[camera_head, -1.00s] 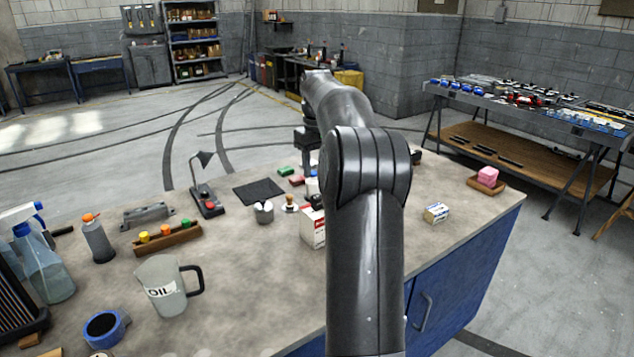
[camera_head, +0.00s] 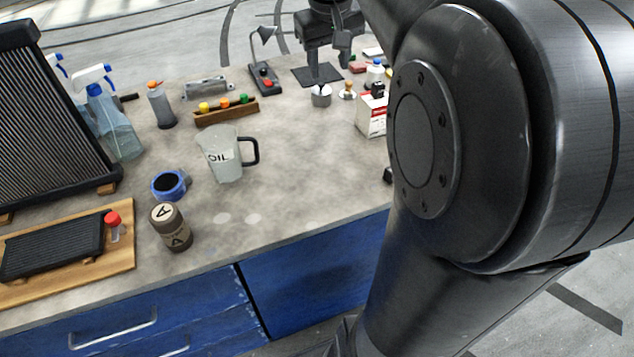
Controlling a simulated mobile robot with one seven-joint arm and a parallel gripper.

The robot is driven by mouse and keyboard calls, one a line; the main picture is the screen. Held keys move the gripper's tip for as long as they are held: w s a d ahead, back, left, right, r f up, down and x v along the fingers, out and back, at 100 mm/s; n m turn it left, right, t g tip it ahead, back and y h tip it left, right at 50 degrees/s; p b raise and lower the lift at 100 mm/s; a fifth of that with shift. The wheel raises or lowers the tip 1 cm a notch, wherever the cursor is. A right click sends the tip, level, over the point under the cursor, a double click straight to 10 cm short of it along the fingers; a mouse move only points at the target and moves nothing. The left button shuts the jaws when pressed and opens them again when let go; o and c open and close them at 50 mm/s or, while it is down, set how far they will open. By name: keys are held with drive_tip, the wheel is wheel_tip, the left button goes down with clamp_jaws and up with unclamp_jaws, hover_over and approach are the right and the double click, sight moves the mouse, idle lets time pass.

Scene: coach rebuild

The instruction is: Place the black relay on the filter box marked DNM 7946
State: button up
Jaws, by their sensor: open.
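A red and white box (camera_head: 372,116) stands beside my arm, its right side partly hidden. Its marking is too small to read, so I cannot tell whether it is the filter box marked DNM 7946. A small black object (camera_head: 378,89) shows at its top; I cannot tell whether it is the black relay. Another small dark object (camera_head: 388,175) shows at the edge of my arm, mostly hidden. I see nothing between the fingers.
A small metal pot (camera_head: 321,96) and a wooden-handled stamp-like item (camera_head: 347,91) stand near the mat. The bench middle is clear. My arm hides the right.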

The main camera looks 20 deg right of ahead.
drive_tip(key=s+a+f+t, duration=0.1)
drive_tip(key=s+a+f, duration=0.2)
drive_tip(key=s, duration=0.3)
drive_tip(key=s+a+f+t, duration=0.1)
drive_tip(key=s+a+f, duration=0.2)
drive_tip(key=s, duration=0.4)
drive_tip(key=s+a+f+t+y, duration=0.1)
drive_tip(key=s+a+f, duration=0.2)
drive_tip(key=s, duration=0.3)
drive_tip(key=shift+s+a+f, duration=0.4)
drive_tip(key=shift+a, duration=0.4)
